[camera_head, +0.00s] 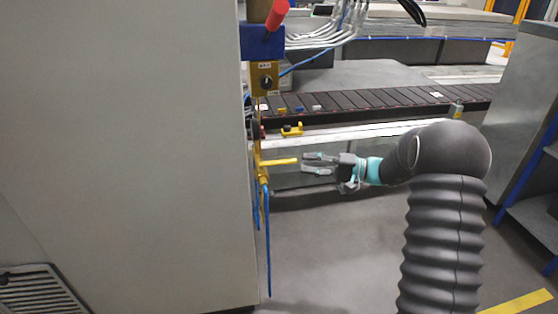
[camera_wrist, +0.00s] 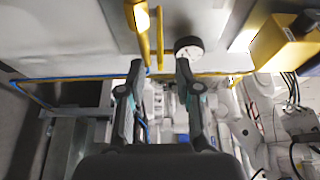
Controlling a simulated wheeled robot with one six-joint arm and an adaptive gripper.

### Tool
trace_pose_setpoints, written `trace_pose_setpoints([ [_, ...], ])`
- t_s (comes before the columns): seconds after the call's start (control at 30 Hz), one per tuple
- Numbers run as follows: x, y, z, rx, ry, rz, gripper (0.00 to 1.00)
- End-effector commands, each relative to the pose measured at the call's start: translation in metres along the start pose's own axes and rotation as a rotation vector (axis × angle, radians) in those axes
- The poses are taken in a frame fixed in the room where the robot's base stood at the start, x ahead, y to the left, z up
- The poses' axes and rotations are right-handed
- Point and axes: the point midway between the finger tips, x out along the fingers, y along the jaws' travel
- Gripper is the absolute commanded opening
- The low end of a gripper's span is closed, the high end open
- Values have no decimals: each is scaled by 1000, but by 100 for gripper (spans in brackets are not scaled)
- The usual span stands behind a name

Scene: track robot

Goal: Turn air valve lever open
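The air valve lever (camera_head: 281,161) is a yellow bar in the head view. It sticks out level to the right from a yellow valve and pipe (camera_head: 263,172) beside the large grey cabinet. My gripper (camera_head: 306,163) is just right of the lever's free end, at about its height, with its fingers pointing left. In the wrist view my gripper (camera_wrist: 160,68) is open, with a gap between the fingertips. Yellow bars show beyond and between the fingertips there; I cannot tell surely which is the lever. No contact with the lever is clear.
The grey cabinet (camera_head: 120,150) fills the left. A dark conveyor (camera_head: 370,98) with a light front rail (camera_head: 350,134) runs behind the gripper. Blue hoses (camera_head: 267,240) hang below the valve. A red handle (camera_head: 277,14) is above. The floor below the gripper is clear.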

Motion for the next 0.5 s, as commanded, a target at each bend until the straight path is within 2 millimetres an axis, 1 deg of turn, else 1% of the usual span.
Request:
trace_pose_setpoints([
  [0.03, 11, 0, 1, 0, -3, 1, 33],
  [0.3, 60, 0, 1, 1, -3, 2, 33],
  [0.4, 74, 0, 1, 1, -2, 1, 33],
  [0.5, 84, 0, 1, 1, -2, 2, 33],
])
